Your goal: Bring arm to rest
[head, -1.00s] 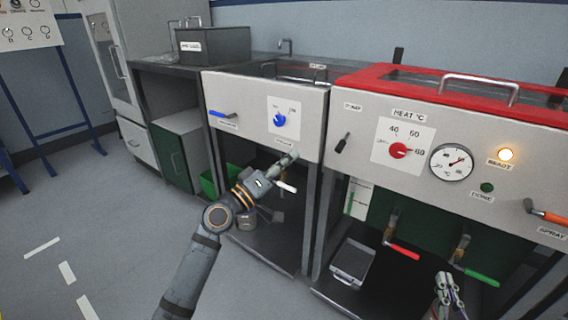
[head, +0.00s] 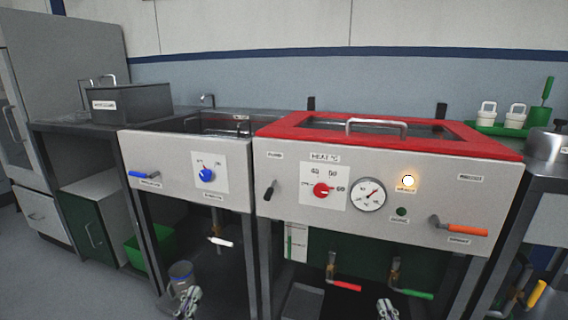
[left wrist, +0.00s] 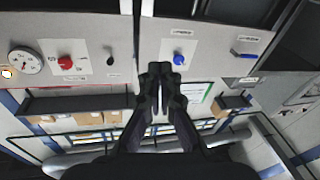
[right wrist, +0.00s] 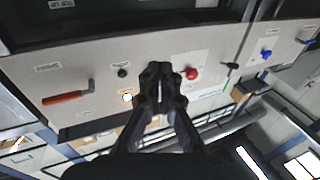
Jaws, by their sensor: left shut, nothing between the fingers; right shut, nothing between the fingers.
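My left gripper (head: 188,303) is low in the head view, in front of the lower shelf of the machine with the blue knob (head: 207,174). In the left wrist view its fingers (left wrist: 160,70) are together and empty. My right gripper (head: 387,309) is at the bottom edge of the head view, below the machine with the red lid (head: 300,124). In the right wrist view its fingers (right wrist: 156,70) are together with nothing between them. Both grippers appear apart from the panels. Most of both arms is out of the head view.
The front panel has a red heat knob (head: 321,190), a gauge (head: 368,195), a lit amber lamp (head: 408,181) and an orange-handled lever (head: 462,229). Red (head: 345,286) and green (head: 414,293) valve handles stick out below.

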